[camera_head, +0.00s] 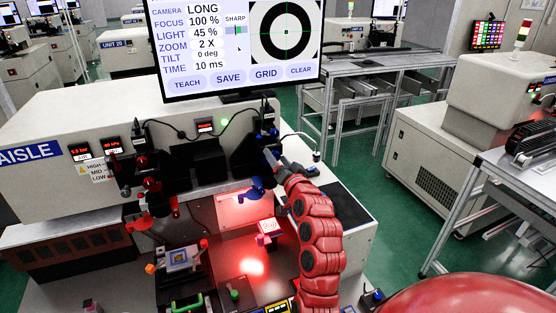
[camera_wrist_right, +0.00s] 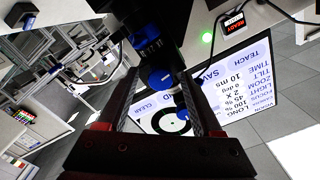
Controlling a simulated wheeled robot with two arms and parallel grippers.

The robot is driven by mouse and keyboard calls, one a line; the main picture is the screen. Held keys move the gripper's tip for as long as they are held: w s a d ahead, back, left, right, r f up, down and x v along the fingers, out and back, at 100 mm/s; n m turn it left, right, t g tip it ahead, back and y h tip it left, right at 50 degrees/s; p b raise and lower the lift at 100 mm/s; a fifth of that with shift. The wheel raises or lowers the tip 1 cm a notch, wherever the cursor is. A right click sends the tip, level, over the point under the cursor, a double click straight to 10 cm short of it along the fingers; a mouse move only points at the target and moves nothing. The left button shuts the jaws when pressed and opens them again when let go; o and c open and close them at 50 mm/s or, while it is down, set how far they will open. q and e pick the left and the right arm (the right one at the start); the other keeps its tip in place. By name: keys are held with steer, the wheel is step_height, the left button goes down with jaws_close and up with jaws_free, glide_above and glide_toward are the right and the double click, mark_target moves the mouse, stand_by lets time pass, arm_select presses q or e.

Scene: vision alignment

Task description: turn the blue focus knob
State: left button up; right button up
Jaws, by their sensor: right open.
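My right arm reaches up from the lower right, and its gripper (camera_head: 272,158) is at the dark camera unit below the monitor. In the right wrist view the gripper (camera_wrist_right: 160,80) is open, with a finger on each side of a blue knob (camera_wrist_right: 161,77). Whether the fingers touch it I cannot tell. Other blue knobs show above it (camera_wrist_right: 146,37) and below it (camera_wrist_right: 182,113). In the head view, blue parts show by the gripper (camera_head: 268,134), partly hidden. Which one is the focus knob is not labelled. My left gripper is not in view.
The monitor (camera_head: 235,85) reads FOCUS 100 %, with a SHARP bar and a ring target. Red knobs (camera_head: 150,185) sit on a unit at left. A blue clamp-like part (camera_head: 251,190) stands over the red-lit bench. Black cables (camera_head: 180,128) run along the beige housing.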

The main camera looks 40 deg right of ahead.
steer(key=shift+s, duration=0.1)
steer(key=p+v, duration=0.9)
steer(key=v, duration=0.8)
steer(key=shift+s, duration=0.15)
steer(key=shift+d+f, duration=0.1)
